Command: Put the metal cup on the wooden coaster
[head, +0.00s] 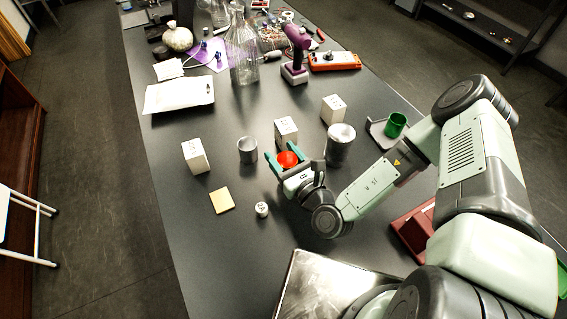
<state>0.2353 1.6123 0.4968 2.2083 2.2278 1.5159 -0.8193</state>
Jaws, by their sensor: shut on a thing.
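Two metal cups stand upright on the dark table. A smaller metal cup (247,151) is left of my gripper, and a larger metal cup (340,146) is to its right. A thin pale square, seemingly the wooden coaster (221,200), lies flat in front of and left of the small cup, with nothing on it. My gripper (285,158) has teal fingers and is between the two cups. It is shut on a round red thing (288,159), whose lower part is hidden. Neither cup is in the fingers.
White blocks stand at the left (195,157), behind my gripper (286,131) and farther back (333,109). A small white cylinder (262,209) is near the coaster. A green cup (396,124) is at right, a metal plate (310,285) in front. Glass bottles (242,55) stand farther back.

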